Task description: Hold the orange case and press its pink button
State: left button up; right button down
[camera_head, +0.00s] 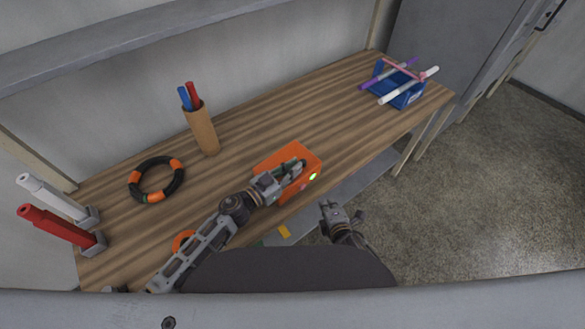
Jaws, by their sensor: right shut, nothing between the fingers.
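The orange case (308,157) sits near the front edge of the wooden table. A bright green spot (312,176) shows on its right-hand face, with a small pinkish patch (304,187), perhaps the button, just below and left of it. My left gripper (296,172) reaches in from the left and lies against or over the case, covering part of it. I cannot tell whether its fingers are closed on the case. My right gripper (332,208) is shut and empty, below and right of the case, apart from it, beyond the table's front edge.
A blue basket (398,93) with rods is far right. Table between case and basket is clear.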

pick_arm(q)
jog(key=o, duration=0.5)
jog(key=shift+s+f, duration=0.1)
jog(key=shift+f, duration=0.35)
jog(key=shift+o, duration=0.2)
jog(key=shift+a+r, duration=0.1)
jog(key=shift+r, duration=0.1)
jog(key=v, duration=1.1)
jog(key=shift+s+a, duration=0.25)
jog(key=shift+s, duration=0.05)
jog(key=shift+s, duration=0.15)
